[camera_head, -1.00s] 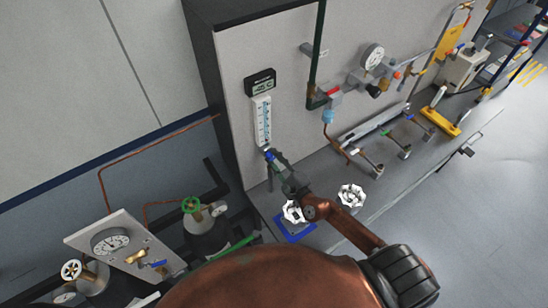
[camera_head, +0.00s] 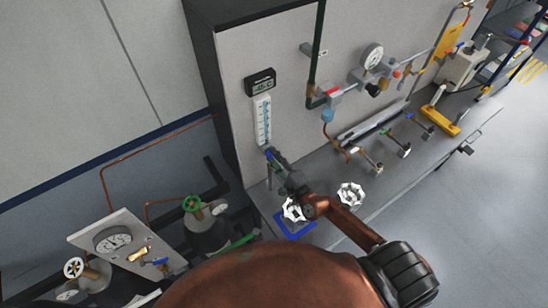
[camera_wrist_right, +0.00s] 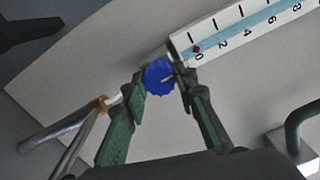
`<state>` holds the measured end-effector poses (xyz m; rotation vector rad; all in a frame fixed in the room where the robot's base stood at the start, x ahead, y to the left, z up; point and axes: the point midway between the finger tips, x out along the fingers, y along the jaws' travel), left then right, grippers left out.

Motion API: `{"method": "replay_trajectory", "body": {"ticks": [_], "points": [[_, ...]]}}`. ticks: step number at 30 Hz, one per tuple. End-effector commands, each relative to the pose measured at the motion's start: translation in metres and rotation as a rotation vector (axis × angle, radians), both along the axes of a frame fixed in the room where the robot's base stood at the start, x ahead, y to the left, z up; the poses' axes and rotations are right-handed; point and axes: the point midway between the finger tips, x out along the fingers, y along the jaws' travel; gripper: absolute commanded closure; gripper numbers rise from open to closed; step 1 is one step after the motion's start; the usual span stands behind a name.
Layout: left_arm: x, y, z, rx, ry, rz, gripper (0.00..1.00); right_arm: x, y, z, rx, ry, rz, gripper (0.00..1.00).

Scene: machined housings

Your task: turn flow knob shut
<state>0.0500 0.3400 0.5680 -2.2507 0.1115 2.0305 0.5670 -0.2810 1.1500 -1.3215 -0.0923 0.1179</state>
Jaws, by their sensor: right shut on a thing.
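The flow knob is a small blue ridged knob (camera_wrist_right: 160,78) at the zero end of the white flow meter tube (camera_wrist_right: 245,35) in the right wrist view. The meter (camera_head: 262,120) is mounted upright on the grey panel in the head view. My right gripper (camera_wrist_right: 161,82) is shut on the blue knob, with one dark green-lined finger on each side of it. In the head view my right gripper (camera_head: 272,160) reaches the bottom of the meter and largely covers the knob. My left gripper does not show.
A pressure gauge (camera_head: 372,57) with pipework is to the right.

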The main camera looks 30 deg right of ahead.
Motion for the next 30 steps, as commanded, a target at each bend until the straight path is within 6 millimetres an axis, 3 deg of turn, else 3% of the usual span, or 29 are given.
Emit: {"method": "replay_trajectory", "body": {"ticks": [1, 2, 9, 20, 23, 30], "points": [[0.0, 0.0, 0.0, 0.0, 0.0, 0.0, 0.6, 0.0, 0.0, 0.001, -0.002, -0.001, 0.0, 0.98], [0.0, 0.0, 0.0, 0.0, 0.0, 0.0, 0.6, 0.0, 0.0, 0.001, -0.002, -0.001, 0.0, 0.73], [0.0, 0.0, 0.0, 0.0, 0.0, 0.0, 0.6, 0.0, 0.0, 0.0, -0.001, -0.001, 0.0, 0.56], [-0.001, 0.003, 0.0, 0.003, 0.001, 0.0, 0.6, -0.005, -0.001, -0.001, -0.001, 0.002, 0.0, 0.56], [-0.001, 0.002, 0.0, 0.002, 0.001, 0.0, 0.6, -0.017, -0.003, -0.001, -0.001, 0.002, 0.0, 0.56], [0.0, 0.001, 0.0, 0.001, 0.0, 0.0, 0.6, -0.067, -0.009, -0.002, -0.002, 0.005, 0.001, 0.56]]}}
